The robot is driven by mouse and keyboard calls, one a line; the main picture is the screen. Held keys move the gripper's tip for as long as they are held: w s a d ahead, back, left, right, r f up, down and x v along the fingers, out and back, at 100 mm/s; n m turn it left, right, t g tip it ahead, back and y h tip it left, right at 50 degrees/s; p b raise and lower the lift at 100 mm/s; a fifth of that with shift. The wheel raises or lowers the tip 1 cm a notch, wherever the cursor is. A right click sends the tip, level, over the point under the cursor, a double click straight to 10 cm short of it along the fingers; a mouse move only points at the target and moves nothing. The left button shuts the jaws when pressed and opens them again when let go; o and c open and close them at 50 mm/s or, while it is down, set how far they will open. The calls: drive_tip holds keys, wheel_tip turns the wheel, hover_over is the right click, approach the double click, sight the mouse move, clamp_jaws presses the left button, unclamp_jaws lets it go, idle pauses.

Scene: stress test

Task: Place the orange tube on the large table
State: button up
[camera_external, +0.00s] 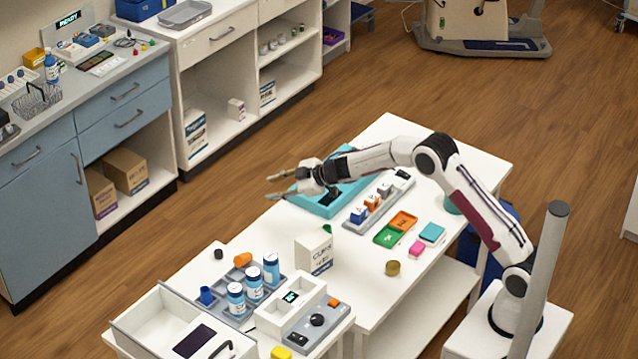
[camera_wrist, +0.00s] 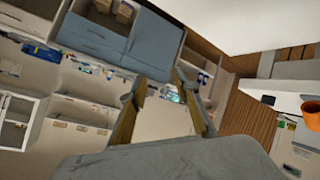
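A short orange tube (camera_external: 242,259) lies on its side at the back edge of the grey vial tray (camera_external: 222,307), left of the white carton. The large white table (camera_external: 355,272) runs from the front middle to the back right. My gripper (camera_external: 274,186) is in the air over the table's far left side, near the teal tray, well above and behind the tube. Its fingers are apart with nothing between them. In the wrist view my gripper (camera_wrist: 160,84) also shows two spread, empty fingers. An orange object (camera_wrist: 311,110) sits at that view's right edge; I cannot tell what it is.
Blue-labelled vials (camera_external: 254,283) stand beside the tube. A white carton (camera_external: 314,252) stands to its right. A teal tray (camera_external: 325,207), a rack of small blocks (camera_external: 356,217) and coloured cards (camera_external: 389,236) occupy the table's far half.

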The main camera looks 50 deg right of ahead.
drive_tip(key=w+a+f+n+y, duration=0.2)
drive_tip(key=a+f+n+y, duration=0.15)
drive_tip(key=a, duration=0.25)
drive_tip(key=n+g+y, duration=0.6)
drive_tip(key=g+y, duration=0.1)
drive_tip(key=g, duration=0.3)
approach(250, 254)
drive_tip(key=x, duration=0.3)
drive_tip(key=shift+s+f, duration=0.15)
drive_tip(key=shift+f, duration=0.05)
drive_tip(key=shift+x, duration=1.2)
drive_tip(key=shift+a, duration=0.1)
